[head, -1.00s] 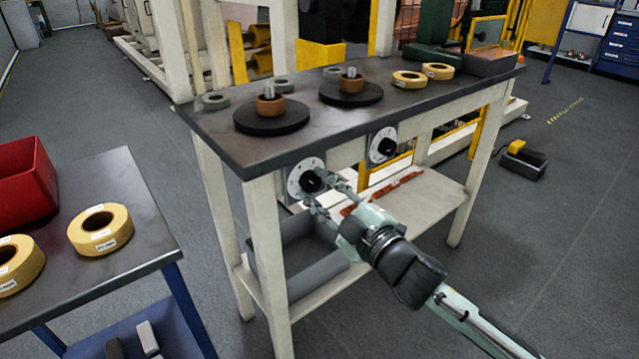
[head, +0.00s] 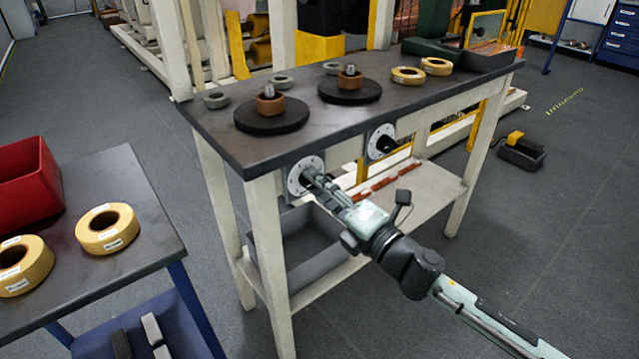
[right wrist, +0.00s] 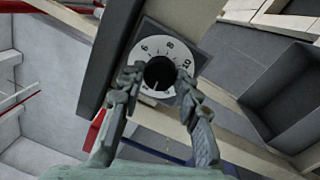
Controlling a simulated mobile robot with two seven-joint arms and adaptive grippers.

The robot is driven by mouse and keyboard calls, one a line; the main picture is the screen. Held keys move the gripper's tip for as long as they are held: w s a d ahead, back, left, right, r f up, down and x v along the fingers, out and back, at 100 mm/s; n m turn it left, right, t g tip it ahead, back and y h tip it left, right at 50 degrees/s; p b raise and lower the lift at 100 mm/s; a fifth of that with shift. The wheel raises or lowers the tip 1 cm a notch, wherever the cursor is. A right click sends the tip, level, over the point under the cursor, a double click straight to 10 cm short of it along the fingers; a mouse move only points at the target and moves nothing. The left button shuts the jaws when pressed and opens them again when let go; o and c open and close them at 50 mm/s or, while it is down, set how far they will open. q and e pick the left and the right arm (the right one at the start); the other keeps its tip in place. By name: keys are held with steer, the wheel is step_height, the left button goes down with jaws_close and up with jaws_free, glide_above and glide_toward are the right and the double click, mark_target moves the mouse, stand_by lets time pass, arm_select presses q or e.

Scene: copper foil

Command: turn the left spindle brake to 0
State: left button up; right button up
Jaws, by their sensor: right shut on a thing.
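The left spindle brake is a round white dial (head: 294,181) with a black knob, on the front of the dark-topped bench near its left leg. My right gripper (head: 312,179) reaches it from the front and is shut on the knob. In the right wrist view the black knob (right wrist: 160,73) sits between the two fingertips (right wrist: 159,82), one on each side. Numbers including 6, 8 and 10 show on the dial face (right wrist: 166,44). A pale mark shows on the knob's lower edge in that view. My left gripper is not in view.
A second dial (head: 375,143) with a black knob is to the right on the same bench. Black discs (head: 270,121) with brown cores stand on the bench top (head: 230,150). A grey bin (head: 310,255) sits on the lower shelf. A side table with tape rolls (head: 107,229) is at left.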

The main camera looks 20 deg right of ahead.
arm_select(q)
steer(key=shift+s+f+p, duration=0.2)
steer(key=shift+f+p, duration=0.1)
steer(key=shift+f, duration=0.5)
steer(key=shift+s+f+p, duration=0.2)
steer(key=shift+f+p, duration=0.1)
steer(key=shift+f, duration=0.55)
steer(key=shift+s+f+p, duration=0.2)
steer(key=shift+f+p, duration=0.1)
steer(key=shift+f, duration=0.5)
arm_select(e)
steer(key=shift+n+y, duration=0.4)
steer(key=shift+n, duration=3.9)
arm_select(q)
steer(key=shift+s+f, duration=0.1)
arm_select(e)
steer(key=o, duration=1.1)
steer(key=shift+o, duration=0.5)
